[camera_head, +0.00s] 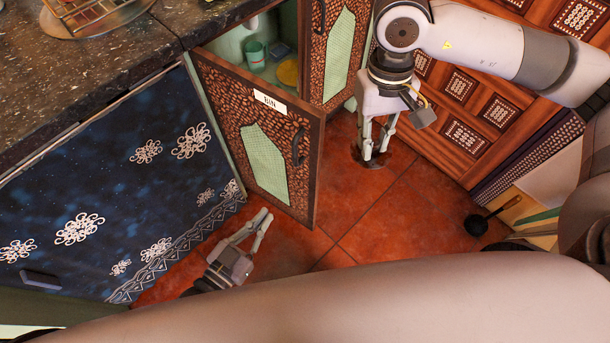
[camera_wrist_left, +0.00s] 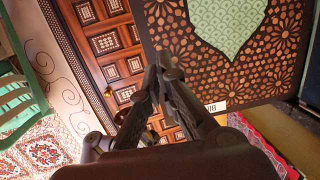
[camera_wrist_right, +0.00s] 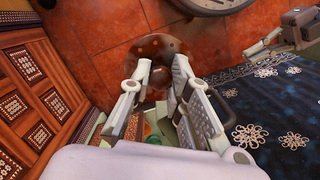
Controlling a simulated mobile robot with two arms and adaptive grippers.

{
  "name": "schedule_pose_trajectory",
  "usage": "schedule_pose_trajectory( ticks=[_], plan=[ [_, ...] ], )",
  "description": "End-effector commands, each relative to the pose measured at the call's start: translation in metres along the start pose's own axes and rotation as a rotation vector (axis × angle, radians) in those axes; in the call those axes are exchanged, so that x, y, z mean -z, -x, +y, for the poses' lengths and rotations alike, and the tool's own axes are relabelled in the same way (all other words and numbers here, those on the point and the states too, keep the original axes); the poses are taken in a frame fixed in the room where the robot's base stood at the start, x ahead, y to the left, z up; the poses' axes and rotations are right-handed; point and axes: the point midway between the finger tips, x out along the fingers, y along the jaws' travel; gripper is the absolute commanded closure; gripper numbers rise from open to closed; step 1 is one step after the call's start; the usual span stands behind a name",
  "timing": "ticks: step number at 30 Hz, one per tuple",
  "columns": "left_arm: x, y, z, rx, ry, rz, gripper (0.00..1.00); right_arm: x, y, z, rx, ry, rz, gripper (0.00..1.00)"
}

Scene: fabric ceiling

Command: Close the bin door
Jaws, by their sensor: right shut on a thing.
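The bin door (camera_head: 225,100) is a dark patterned panel with a green inset, a "BIN" label (camera_head: 269,102) and a curved handle (camera_head: 298,147). It stands swung open from the cabinet under the counter. It seems to be the patterned panel (camera_wrist_left: 270,75) in the left wrist view. My left gripper (camera_head: 265,214) is low, in front of the door and apart from its handle; its fingertips (camera_wrist_left: 164,68) come together with nothing seen between them. My right gripper (camera_head: 375,161) is right of the door, shut on a brown, glossy round thing (camera_wrist_right: 158,48) above the floor.
Inside the open cabinet (camera_head: 230,45) are a green cup (camera_head: 254,54) and a yellow item (camera_head: 288,72). Another patterned door (camera_head: 340,50) stands beside it. A blue floral panel (camera_head: 100,190) is at left.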

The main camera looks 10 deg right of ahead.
Motion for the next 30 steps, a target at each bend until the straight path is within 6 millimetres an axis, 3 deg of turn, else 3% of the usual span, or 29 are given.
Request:
schedule_pose_trajectory(
  ticks=[4, 10, 24, 30],
  plan=[
    [0.025, 0.002, 0.014, -0.032, 0.014, 0.072, 1.00, 0.001, -0.006, 0.000, 0.000, 0.000, 0.000, 1.00],
    [0.036, -0.011, 0.018, -0.039, 0.019, 0.096, 1.00, 0.001, -0.006, 0.000, 0.000, 0.000, 0.000, 1.00],
    [0.044, -0.105, 0.022, -0.039, 0.020, 0.094, 1.00, 0.001, -0.008, 0.000, 0.000, 0.000, 0.000, 1.00],
    [0.045, -0.130, 0.023, -0.039, 0.018, 0.091, 1.00, 0.001, -0.009, 0.000, 0.000, 0.000, 0.000, 1.00]
  ],
)
